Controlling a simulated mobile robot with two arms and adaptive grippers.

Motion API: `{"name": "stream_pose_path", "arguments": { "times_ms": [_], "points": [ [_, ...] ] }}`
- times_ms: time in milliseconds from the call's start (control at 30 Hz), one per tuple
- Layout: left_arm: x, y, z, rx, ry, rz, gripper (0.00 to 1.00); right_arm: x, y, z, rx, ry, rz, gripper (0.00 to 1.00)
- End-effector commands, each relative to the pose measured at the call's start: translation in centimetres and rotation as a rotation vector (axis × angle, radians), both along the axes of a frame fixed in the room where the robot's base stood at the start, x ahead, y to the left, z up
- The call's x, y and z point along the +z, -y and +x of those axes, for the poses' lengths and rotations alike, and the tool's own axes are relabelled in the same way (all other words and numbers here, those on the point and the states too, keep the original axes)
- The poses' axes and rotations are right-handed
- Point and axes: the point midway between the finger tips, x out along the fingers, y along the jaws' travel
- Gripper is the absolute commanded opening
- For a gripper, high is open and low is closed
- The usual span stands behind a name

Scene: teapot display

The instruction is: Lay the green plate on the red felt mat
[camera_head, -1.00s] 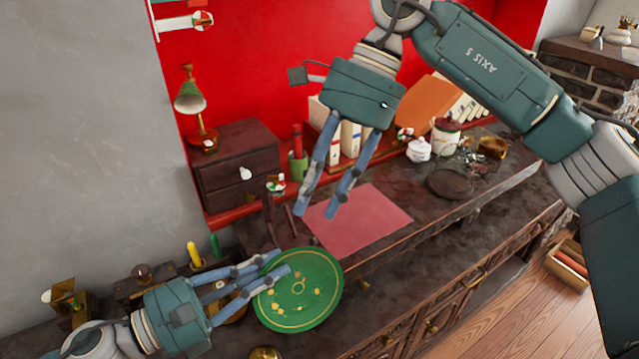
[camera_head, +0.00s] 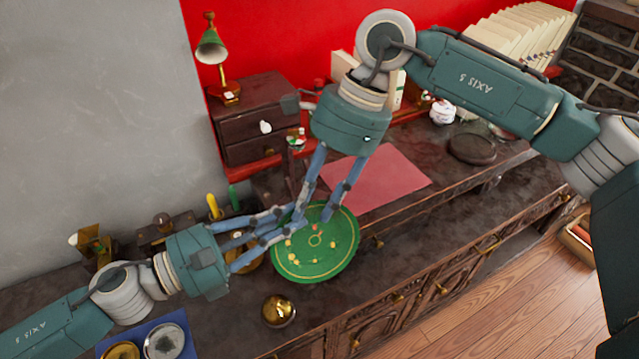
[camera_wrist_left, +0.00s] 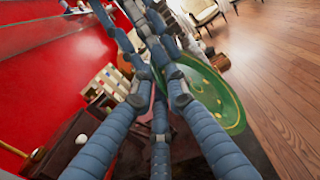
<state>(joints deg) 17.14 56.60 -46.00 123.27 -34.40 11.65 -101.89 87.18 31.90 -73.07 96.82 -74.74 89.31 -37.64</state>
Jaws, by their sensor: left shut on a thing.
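The green plate (camera_head: 335,252) has yellow and orange marks. My left gripper (camera_head: 290,226) is shut on its left edge, and the plate sits in front of the mat's near left corner. The plate also shows in the left wrist view (camera_wrist_left: 207,92), partly behind the fingers. The red felt mat (camera_head: 385,178) lies flat and bare on the dark counter, partly covered from view by my right arm. My right gripper (camera_head: 313,213) reaches down to the plate's far left edge. Its fingers look apart; whether they touch the plate is unclear.
A brass bowl-like piece (camera_head: 278,310) stands before the plate. A dark drawer chest (camera_head: 245,120) with a green lamp (camera_head: 211,48) is behind left. A dark round dish (camera_head: 472,149) and a white lidded pot (camera_head: 442,112) stand right of the mat. A blue tray lies at lower left.

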Motion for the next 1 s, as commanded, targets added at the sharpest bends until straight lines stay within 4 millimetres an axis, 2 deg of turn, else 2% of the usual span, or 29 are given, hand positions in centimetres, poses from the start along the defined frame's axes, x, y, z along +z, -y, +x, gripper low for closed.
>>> {"name": "stream_pose_path", "arguments": {
  "times_ms": [267,433,567,600,700,1000],
  "points": [
    [0.07,0.01,0.0,0.0,0.0,-0.001,0.0,-0.14,-0.06,-0.01,0.0,0.0,0.0,0.34],
    [0.06,0.01,0.0,0.0,0.0,-0.001,0.0,-0.12,-0.05,0.0,0.0,0.0,0.0,0.02],
    [0.07,0.03,-0.05,-0.002,0.0,-0.001,0.0,-0.14,0.02,0.08,-0.002,0.002,-0.002,0.0],
    [0.08,0.04,-0.07,-0.002,0.001,-0.002,0.19,-0.09,0.03,0.12,-0.003,0.002,-0.001,0.0],
    [0.11,0.06,-0.11,-0.003,0.001,-0.001,0.35,-0.11,0.05,0.14,-0.004,0.003,-0.001,0.0],
    [0.04,-0.06,-0.07,-0.001,0.0,-0.001,0.35,-0.08,-0.02,0.04,-0.002,0.001,0.0,0.0]
  ]
}}
